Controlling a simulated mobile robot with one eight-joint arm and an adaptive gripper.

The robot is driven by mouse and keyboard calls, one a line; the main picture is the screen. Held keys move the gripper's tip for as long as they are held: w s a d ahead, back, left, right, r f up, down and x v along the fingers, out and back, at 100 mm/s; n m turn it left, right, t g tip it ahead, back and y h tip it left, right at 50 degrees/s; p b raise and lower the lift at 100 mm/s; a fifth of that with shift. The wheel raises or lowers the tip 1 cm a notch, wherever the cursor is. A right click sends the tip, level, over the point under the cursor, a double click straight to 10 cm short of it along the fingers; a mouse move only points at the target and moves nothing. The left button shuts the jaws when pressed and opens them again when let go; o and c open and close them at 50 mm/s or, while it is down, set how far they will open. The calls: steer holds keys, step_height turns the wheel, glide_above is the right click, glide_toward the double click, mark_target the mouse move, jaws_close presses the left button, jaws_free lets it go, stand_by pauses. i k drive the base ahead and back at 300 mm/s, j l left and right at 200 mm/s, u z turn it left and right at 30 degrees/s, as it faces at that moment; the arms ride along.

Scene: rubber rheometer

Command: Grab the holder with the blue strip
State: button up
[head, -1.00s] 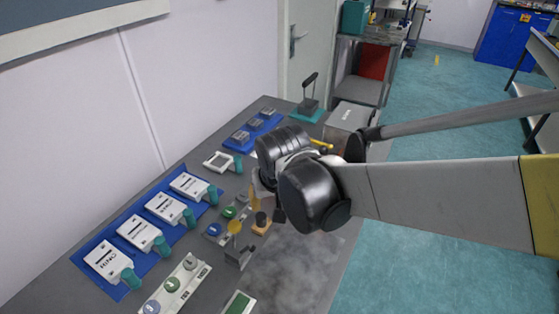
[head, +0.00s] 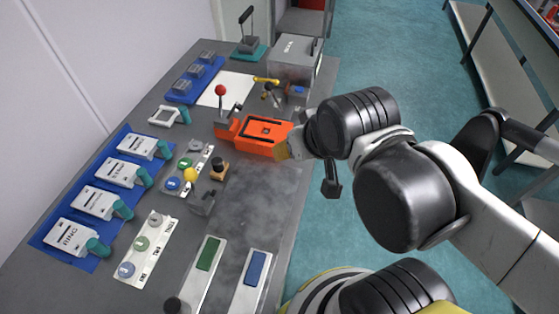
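The holder with the blue strip (head: 256,272) is a pale, narrow plate with a blue bar. It lies at the near right of the grey table, close to its right edge. A similar holder with a green strip (head: 208,255) lies just left of it. My gripper (head: 308,168) is above the table's right edge, farther back than both holders and clear of them. A tan pad and a dark finger show apart, so it looks open, with nothing seen between them. The wrist hides part of it.
An orange device (head: 252,136) stands behind the gripper's left side. Several white holders with teal grips lie on a blue mat (head: 58,247). A grey box (head: 297,52) stands farther back.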

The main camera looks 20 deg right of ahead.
mark_target(247, 295)
steer(key=u, duration=1.65)
